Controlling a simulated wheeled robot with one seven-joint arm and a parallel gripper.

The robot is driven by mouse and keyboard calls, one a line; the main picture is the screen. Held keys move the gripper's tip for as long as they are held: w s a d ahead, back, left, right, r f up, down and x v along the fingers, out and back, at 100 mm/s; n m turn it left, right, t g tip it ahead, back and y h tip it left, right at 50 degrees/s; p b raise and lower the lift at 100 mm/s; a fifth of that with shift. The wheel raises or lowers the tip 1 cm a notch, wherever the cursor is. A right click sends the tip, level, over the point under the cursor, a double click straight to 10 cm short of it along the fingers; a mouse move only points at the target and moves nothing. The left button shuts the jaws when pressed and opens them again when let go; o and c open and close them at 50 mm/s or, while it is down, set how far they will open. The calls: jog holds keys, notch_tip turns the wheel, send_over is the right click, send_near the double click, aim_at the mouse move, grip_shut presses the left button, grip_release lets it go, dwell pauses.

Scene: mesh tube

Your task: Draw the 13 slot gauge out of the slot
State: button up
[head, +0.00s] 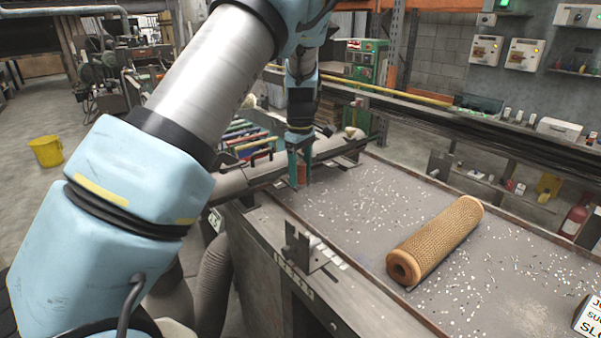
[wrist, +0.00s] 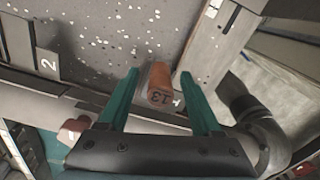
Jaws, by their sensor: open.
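The 13 slot gauge (wrist: 160,87) is a reddish-brown block with "13" on its end face. In the wrist view it stands between the two green fingers of my gripper (wrist: 158,88), with a gap visible on each side. The fingers are open and do not appear to close on it. In the head view my gripper (head: 299,168) points down at the far left end of the table, and the gauge (head: 303,174) shows as a small reddish patch between the fingers. The slot itself is hidden.
A tan mesh tube (head: 437,240) lies on the grey table (head: 350,205), which is littered with pale chips. A metal bracket (head: 303,250) stands at the near edge. A sign (head: 589,317) sits at lower right.

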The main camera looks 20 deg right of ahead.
notch_tip(320, 180, up, 11)
jog(key=b, duration=0.3)
jog(key=shift+f, duration=0.1)
dwell(1.3)
